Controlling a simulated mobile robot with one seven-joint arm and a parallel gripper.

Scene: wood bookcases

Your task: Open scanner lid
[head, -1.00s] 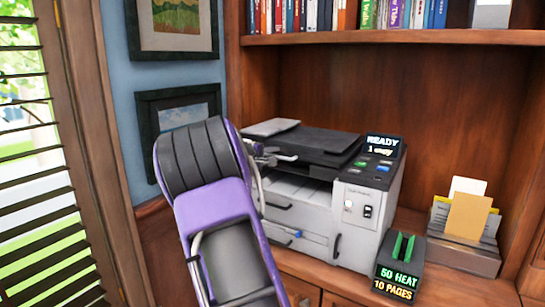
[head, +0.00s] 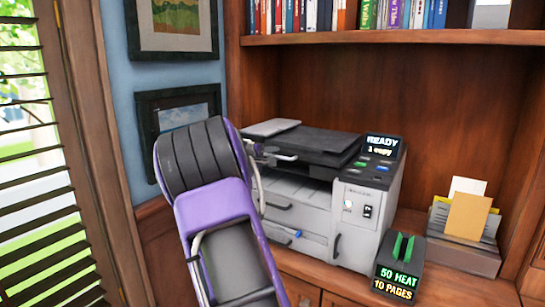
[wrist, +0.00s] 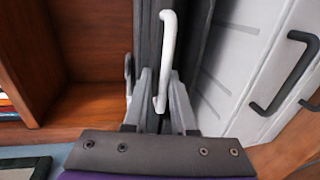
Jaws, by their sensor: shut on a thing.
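The scanner (head: 315,200) is a light grey printer-scanner on the bookcase counter. Its dark lid (head: 310,146) lies about flat on top, with a pale bar handle (head: 284,157) on its front edge. The handle (wrist: 168,50) is clear in the wrist view, in front of the dark lid edge (wrist: 148,40). My gripper (wrist: 152,88) has its grey fingers on both sides of the handle's lower end and is shut on it. In the head view, my purple and black arm hides most of the gripper and the scanner's left side.
A control panel (head: 369,168) and a "READY 1 copy" display (head: 383,147) are at the scanner's right. A small black display box (head: 399,268) and a paper holder (head: 466,245) stand further right. A book shelf (head: 400,37) hangs above the lid, with open space between.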

